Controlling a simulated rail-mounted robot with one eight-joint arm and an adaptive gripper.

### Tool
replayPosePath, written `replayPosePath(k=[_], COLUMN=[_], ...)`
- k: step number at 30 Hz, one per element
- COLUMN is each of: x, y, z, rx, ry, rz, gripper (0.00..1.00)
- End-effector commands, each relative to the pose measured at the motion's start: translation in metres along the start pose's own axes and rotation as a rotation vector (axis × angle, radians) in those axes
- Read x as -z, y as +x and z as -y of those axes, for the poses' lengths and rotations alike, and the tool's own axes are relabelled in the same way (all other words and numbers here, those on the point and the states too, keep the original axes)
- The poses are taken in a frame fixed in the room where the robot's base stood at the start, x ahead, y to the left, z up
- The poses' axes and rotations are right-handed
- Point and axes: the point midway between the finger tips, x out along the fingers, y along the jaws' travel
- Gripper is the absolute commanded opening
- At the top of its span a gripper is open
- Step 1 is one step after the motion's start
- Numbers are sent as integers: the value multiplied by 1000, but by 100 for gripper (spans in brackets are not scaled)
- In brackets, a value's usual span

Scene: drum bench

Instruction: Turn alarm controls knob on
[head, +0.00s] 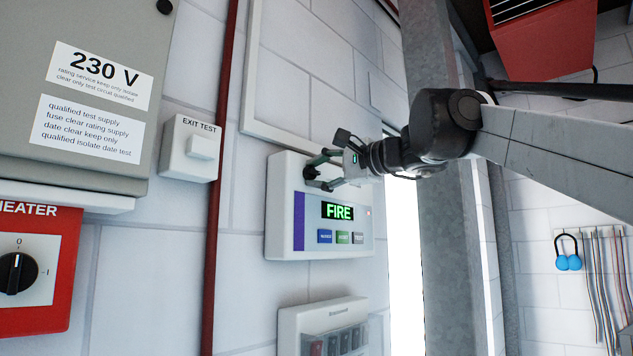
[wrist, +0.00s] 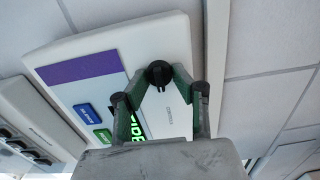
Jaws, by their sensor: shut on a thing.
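The alarm panel (head: 281,226) is a white wall box with a purple stripe, a green lit "FIRE" display (head: 337,211) and a row of small coloured buttons (head: 341,237). Its black knob (wrist: 160,73) sits on the upper part of the panel face. My gripper (head: 318,179) reaches the panel from the right. In the wrist view its two green-grey fingers (wrist: 160,88) are closed around the knob, one on each side. In the head view the fingers mostly hide the knob. The wrist view shows the panel turned, with my gripper covering part of the display.
An "EXIT TEST" switch box (head: 189,149) and a vertical red pipe (head: 222,150) are left of the panel. A grey 230 V cabinet (head: 60,150) and a red heater switch (head: 40,270) stand farther left. A white switch box (head: 322,318) is below. A grey column (head: 440,230) is right.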

Motion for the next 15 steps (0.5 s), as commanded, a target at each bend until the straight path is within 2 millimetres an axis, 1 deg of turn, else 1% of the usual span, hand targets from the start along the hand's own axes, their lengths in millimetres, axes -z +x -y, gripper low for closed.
replayPosePath(k=[3,4,7,15], x=[0,0,0,0], y=[0,0,0,-1], z=[0,0,0,0], rx=[1,1,1,0], ry=[1,0,0,-1], rz=[0,0,0,0], gripper=[0,29,43,43])
